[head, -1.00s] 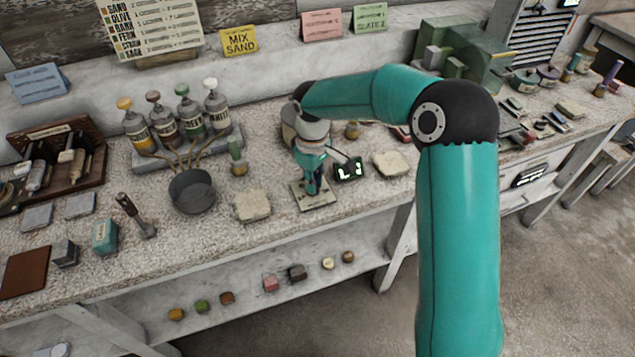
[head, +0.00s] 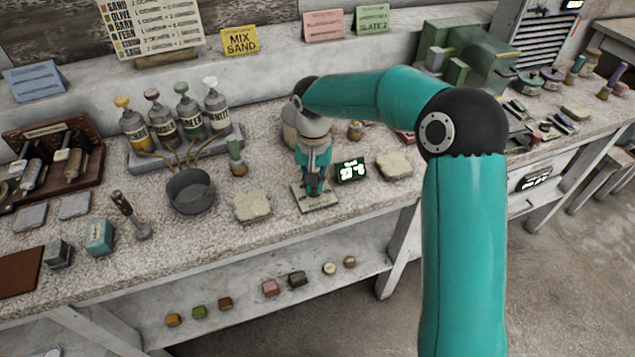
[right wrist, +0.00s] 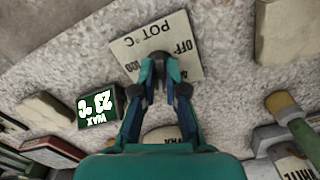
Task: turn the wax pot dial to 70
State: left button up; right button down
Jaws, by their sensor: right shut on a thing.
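The dial plate (head: 325,203) lies flat on the bench; in the right wrist view the plate (right wrist: 188,30) shows "POT °C", "OFF" and "100". My right gripper (head: 314,188) is over the plate, pointing down. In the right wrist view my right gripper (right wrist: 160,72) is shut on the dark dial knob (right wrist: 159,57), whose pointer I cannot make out. A small black display (head: 351,172) stands just right of the plate; the display (right wrist: 97,106) reads "WAX 23 °C", upside down in the right wrist view. The beige wax pot (head: 291,126) is behind my gripper, partly hidden. My left gripper is out of view.
A pale plaster slab (head: 394,165) lies right of the display, and another slab (head: 252,207) lies left of the plate. A grey bowl with brushes (head: 190,192) and a rack of bottles (head: 180,150) stand further left. The bench's front edge is close below the plate.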

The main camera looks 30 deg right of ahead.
jog(key=shift+w+d+r+m, duration=0.1)
jog(key=shift+d+m, duration=0.05)
jog(key=shift+m, duration=1.15)
jog(key=c, duration=1.2)
grip_release()
jog(key=shift+d, duration=0.1)
notch_tip(320, 180, up, 12)
jog(key=shift+f, duration=0.1)
